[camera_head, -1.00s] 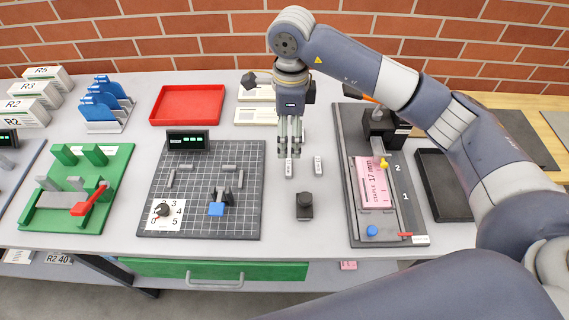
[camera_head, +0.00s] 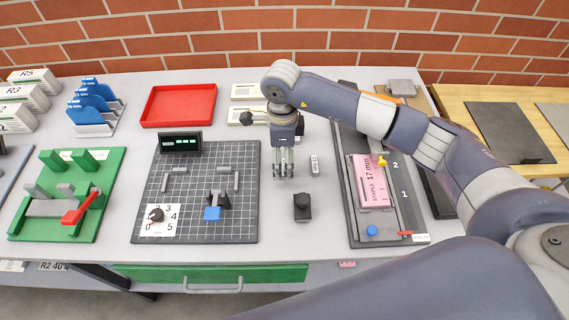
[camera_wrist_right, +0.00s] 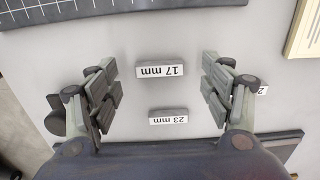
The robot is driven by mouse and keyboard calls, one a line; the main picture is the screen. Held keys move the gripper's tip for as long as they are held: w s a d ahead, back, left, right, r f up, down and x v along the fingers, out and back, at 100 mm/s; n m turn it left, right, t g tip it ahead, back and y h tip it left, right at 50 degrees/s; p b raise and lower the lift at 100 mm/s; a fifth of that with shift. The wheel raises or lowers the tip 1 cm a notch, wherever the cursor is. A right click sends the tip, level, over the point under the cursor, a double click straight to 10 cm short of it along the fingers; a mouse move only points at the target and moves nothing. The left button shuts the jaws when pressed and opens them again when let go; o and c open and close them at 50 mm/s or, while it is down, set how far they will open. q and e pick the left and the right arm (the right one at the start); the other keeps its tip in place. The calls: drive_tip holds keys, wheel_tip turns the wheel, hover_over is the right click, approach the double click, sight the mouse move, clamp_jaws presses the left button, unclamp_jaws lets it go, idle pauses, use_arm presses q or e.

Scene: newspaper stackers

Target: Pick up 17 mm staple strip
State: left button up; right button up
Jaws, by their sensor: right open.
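The 17 mm staple strip (camera_wrist_right: 160,70) is a small grey bar with a white label reading "17 mm", lying on the light grey table. My right gripper (camera_wrist_right: 159,82) is open above it, with the strip between its spread fingers and a gap on both sides. In the head view the right gripper (camera_head: 283,164) points straight down and hides this strip. The similar 23 mm strip (camera_wrist_right: 168,117) lies beside it, and also shows just right of the gripper in the head view (camera_head: 315,164). My left gripper is not in view.
A black block (camera_head: 303,207) stands in front of the strips. The gridded mat (camera_head: 180,228) lies to the left, the stapler board (camera_head: 352,225) with a pink "STAPLE 17 mm" sheet (camera_head: 374,185) to the right. A partly hidden label (camera_wrist_right: 262,90) shows past one finger.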

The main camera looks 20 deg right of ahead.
wheel_tip(320, 180, down, 2)
drive_tip(key=shift+s, duration=0.1)
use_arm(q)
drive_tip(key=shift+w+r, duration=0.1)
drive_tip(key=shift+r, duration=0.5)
use_arm(e)
drive_tip(key=shift+f, duration=0.3)
drive_tip(key=c, duration=1.1)
drive_tip(key=shift+o, duration=0.2)
drive_tip(key=shift+r, duration=0.1)
